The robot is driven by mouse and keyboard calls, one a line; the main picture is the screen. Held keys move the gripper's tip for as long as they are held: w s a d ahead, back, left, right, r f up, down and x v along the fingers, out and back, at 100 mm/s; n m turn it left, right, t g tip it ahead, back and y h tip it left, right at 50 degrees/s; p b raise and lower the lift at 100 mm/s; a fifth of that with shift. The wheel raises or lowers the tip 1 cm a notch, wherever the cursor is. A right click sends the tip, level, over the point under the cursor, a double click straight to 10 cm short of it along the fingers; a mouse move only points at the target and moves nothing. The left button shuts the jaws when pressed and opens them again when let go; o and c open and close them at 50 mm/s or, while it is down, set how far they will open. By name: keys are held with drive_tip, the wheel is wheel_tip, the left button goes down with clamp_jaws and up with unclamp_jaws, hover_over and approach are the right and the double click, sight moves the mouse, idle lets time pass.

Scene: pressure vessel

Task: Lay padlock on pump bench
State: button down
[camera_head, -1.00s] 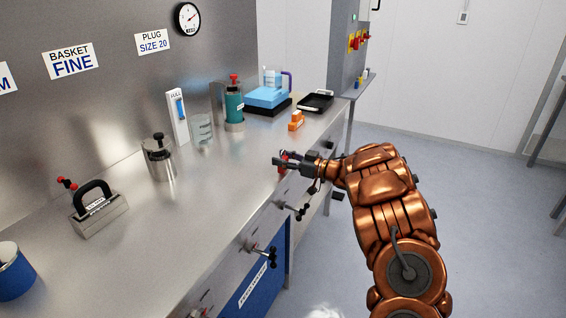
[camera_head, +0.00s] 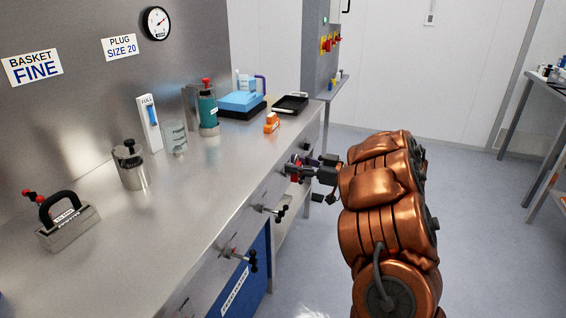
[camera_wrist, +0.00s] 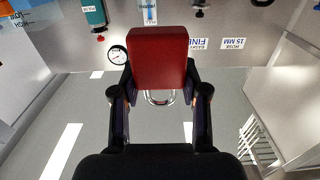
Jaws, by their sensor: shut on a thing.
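The red padlock (camera_wrist: 160,58) is between the two fingers of my gripper (camera_wrist: 160,98) in the wrist view, with its silver shackle showing below the body. In the head view my gripper (camera_head: 300,170) is at the front edge of the steel bench (camera_head: 200,200), and only a little red of the padlock shows at its tip. My gripper is shut on the padlock. I cannot tell from the head view whether the padlock touches the bench. No label in view names this bench as the pump bench.
Along the bench stand a steel canister (camera_head: 131,166), a glass beaker (camera_head: 175,137), a teal bottle (camera_head: 208,108), an orange block (camera_head: 271,122) and a black tray (camera_head: 291,104). A weight with a black handle (camera_head: 67,220) is at the left. Valve handles stick out of the front panel.

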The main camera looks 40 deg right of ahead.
drive_tip(key=shift+s+d+r, duration=0.1)
drive_tip(key=shift+s, duration=0.5)
drive_tip(key=w+a+r+m+t+h+p, duration=0.1)
drive_tip(key=w+a+r+m+h+p, duration=0.2)
drive_tip(key=w+a, duration=0.55)
drive_tip(key=w+a+r+t+h+p, duration=0.15)
drive_tip(key=w+a+r, duration=0.35)
drive_tip(key=w, duration=0.7)
drive_tip(key=w+a+r+m+h+p, duration=0.1)
drive_tip(key=a+r+h+p, duration=0.1)
drive_tip(key=a, duration=0.7)
drive_tip(key=w+a+r+m+h+p, duration=0.1)
drive_tip(key=a+r+m+h+p, duration=0.1)
drive_tip(key=a, duration=0.7)
drive_tip(key=shift+w+r+h+p, duration=0.35)
drive_tip(key=shift+w+r+p, duration=0.1)
drive_tip(key=shift+p, duration=0.4)
